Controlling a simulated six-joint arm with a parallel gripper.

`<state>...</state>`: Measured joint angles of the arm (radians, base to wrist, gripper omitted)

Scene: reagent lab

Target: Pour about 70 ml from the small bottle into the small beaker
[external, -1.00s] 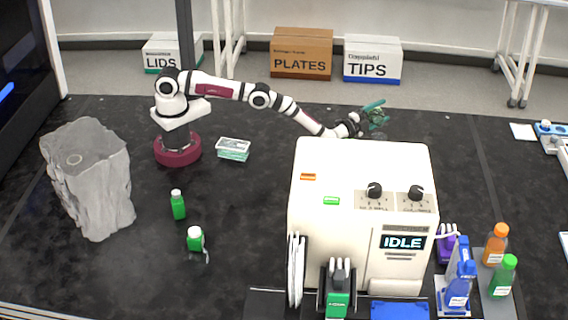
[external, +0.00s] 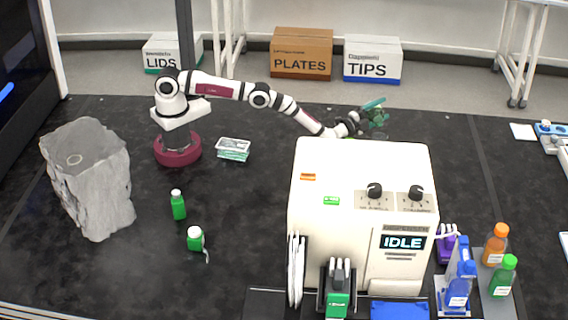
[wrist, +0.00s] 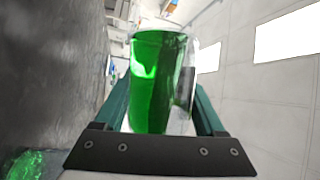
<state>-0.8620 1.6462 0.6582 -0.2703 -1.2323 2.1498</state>
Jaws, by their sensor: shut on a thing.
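My gripper (external: 376,112) is raised behind the white machine, at the end of the outstretched arm. In the wrist view my gripper (wrist: 160,110) is shut on a clear vessel (wrist: 157,80) with green liquid, apparently the small bottle. The picture is rolled, with the table on the left; the vessel looks strongly tipped and its liquid lies along the table side. A green, glassy patch (wrist: 25,165) shows at the lower left; I cannot tell whether it is the small beaker. Whether liquid is flowing out is not visible.
The white machine (external: 362,170) is a tall obstacle in front of my gripper. A small box (external: 233,149) lies by my base. Coloured bottles (external: 495,245) stand at the right.

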